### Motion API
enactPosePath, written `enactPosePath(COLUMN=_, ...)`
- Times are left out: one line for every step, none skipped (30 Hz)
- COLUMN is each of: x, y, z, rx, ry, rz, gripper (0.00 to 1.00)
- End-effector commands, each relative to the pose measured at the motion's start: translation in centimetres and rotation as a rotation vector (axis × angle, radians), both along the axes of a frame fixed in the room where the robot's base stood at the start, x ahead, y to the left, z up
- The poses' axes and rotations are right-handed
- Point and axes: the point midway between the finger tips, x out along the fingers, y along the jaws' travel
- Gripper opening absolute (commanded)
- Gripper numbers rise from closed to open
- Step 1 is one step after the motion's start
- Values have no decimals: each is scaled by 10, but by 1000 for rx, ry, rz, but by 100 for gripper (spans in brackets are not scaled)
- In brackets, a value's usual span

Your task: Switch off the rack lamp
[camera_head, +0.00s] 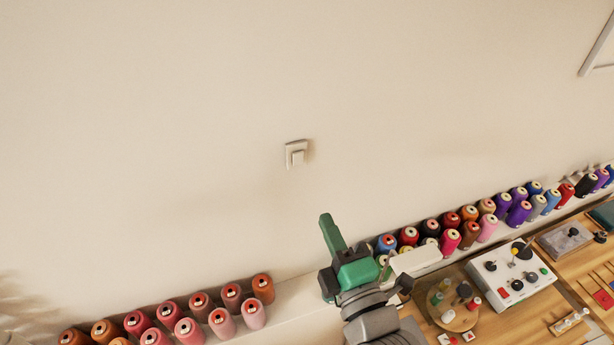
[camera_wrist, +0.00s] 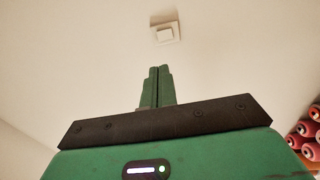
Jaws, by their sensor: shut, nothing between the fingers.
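A small white wall switch (camera_head: 296,153) with a square plate is on the beige wall, above the rack ledge in the head view. It also shows in the wrist view (camera_wrist: 166,32), beyond my fingertips. My gripper (camera_head: 326,219) is green, shut and empty. It is below and slightly right of the switch in the head view, its fingers pointing up. In the wrist view the two fingers (camera_wrist: 159,70) lie together, and their tips are apart from the switch in the picture. The exact gap to the wall is hard to tell. No lamp is clearly visible.
A ledge (camera_head: 290,302) along the wall carries several pink and orange thread spools (camera_head: 200,303) at left and mixed colours (camera_head: 469,213) at right. A wooden table (camera_head: 560,299) with a white control box (camera_head: 513,274) is at lower right. The wall around the switch is bare.

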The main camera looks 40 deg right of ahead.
Motion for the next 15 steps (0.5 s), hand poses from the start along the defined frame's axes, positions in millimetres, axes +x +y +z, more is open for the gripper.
enactPosePath(x=-2, y=-2, z=-4, rx=-9, ry=8, rz=-6, gripper=0)
enactPosePath(x=-3, y=-3, z=-5, rx=-13, ry=11, rz=-8, gripper=0)
enactPosePath(x=-3, y=-3, z=-5, rx=-16, ry=13, rz=-9, gripper=0)
enactPosePath(x=-3, y=-3, z=-5, rx=-17, ry=13, rz=-10, gripper=0)
enactPosePath(x=-3, y=-3, z=-4, rx=-17, ry=12, rz=-10, gripper=0)
enactPosePath(x=-3, y=-3, z=-4, rx=-17, ry=12, rz=-9, gripper=0)
enactPosePath(x=-2, y=-3, z=-4, rx=-17, ry=12, rz=-9, gripper=0)
enactPosePath(x=-2, y=-3, z=-4, rx=-17, ry=12, rz=-9, gripper=0)
enactPosePath(x=-2, y=-3, z=-4, rx=-17, ry=12, rz=-9, gripper=0)
enactPosePath(x=-2, y=-3, z=-4, rx=-17, ry=12, rz=-9, gripper=0)
enactPosePath(x=-1, y=-3, z=-3, rx=-16, ry=12, rz=-8, gripper=0)
enactPosePath(x=1, y=-4, z=-2, rx=-16, ry=11, rz=-8, gripper=0)
enactPosePath(x=3, y=-5, z=-1, rx=-16, ry=11, rz=-7, gripper=0)
enactPosePath(x=6, y=-7, z=0, rx=-16, ry=11, rz=-7, gripper=0)
enactPosePath(x=12, y=-9, z=1, rx=-17, ry=10, rz=-7, gripper=0)
